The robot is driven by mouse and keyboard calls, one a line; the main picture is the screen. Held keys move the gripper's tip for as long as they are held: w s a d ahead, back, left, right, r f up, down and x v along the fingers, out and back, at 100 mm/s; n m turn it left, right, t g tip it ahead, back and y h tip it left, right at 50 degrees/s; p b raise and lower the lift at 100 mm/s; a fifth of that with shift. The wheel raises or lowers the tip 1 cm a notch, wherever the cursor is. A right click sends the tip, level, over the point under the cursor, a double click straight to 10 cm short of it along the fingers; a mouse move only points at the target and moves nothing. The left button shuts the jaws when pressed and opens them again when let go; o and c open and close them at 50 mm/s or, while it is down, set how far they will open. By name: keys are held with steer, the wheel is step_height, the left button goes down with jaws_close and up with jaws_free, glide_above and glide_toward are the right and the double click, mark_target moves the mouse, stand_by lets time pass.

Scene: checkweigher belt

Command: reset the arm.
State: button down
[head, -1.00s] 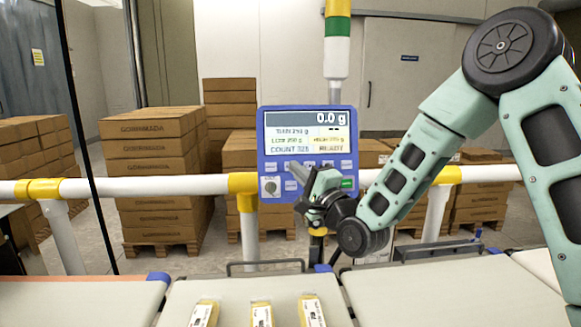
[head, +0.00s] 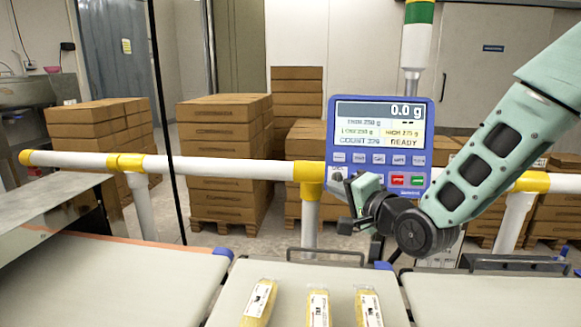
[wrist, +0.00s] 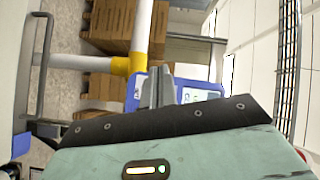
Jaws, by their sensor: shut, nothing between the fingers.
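My gripper (head: 350,203) is in front of the lower left part of the blue checkweigher panel (head: 430,180) in the head view. Its fingers are together with nothing between them. The wrist view shows the shut fingers (wrist: 158,88) over part of the blue panel (wrist: 200,93). The panel reads 0.0 g and READY. My gripper hides its lower left corner, and I cannot tell from these views whether it touches the panel.
A white rail (head: 225,168) with yellow joints runs behind the belt. Three yellow packs, one of them the middle pack (head: 318,308), lie on the weighing belt (head: 285,275). Stacked cartons (head: 222,150) stand on pallets behind the rail. The left belt (head: 120,275) is bare.

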steer(key=s+a+f+n+g+h, duration=0.1)
steer(key=s+a+f+n+g, duration=0.25)
steer(key=s, duration=0.35)
steer(key=s+a+f+n+g+h, duration=0.2)
steer(key=s+f+n+g, duration=0.15)
steer(key=s+n, duration=0.2)
steer(key=s+d+n+g+h, duration=0.2)
steer(key=s+d+n+g, duration=0.1)
steer(key=s, duration=0.8)
steer(key=s+d+f+n+g+h, duration=0.1)
steer(key=s+d+n+g+h, duration=0.1)
steer(key=s, duration=0.9)
steer(key=d+n+g, duration=0.1)
steer(key=n+g, duration=0.1)
steer(key=g, duration=0.1)
steer(key=shift+f+n, duration=0.15)
steer(key=shift+n, duration=0.15)
